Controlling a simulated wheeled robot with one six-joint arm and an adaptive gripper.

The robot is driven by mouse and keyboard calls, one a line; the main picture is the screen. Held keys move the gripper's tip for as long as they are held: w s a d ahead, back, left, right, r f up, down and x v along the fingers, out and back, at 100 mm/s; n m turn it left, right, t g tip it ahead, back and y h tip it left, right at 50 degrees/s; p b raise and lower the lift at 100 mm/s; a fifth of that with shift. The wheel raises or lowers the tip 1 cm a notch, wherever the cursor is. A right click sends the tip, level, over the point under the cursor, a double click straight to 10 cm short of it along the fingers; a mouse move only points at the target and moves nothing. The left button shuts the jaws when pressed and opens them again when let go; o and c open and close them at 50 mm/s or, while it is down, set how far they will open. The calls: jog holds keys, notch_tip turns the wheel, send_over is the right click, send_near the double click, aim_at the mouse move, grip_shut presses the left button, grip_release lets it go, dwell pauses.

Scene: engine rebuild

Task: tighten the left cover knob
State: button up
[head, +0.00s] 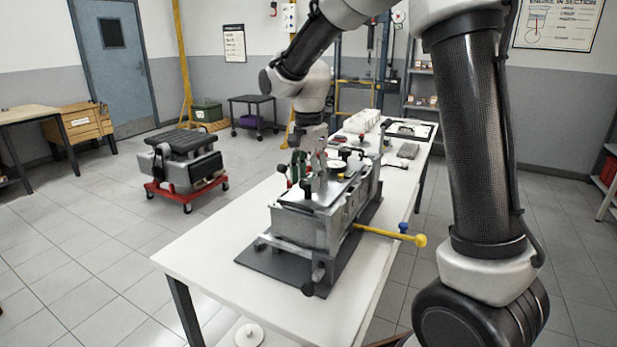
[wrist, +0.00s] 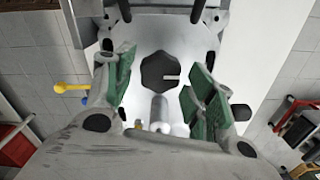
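The engine (head: 305,225) stands on a dark mat on the white bench, with a grey cover on top. In the wrist view a black lobed knob (wrist: 158,70) with a pale mark pointing right sits on the pale cover (wrist: 180,40). My gripper (wrist: 163,90) is open, its green-padded fingers on either side of this knob with gaps to both. Whether the fingers are level with the knob or above it I cannot tell. In the head view my gripper (head: 309,170) is over the cover. Small dark knobs stand around it; which is the left one is unclear.
A yellow-ended rod (head: 420,240) and a blue knob (head: 403,228) stick out at the engine's right side. White parts (head: 361,121) and a dark tray (head: 410,130) lie at the bench's far end. The bench's front left is clear. A red cart (head: 187,190) stands on the floor.

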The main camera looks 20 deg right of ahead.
aim_at(309, 180)
notch_tip(309, 180, up, 12)
dwell(0.7)
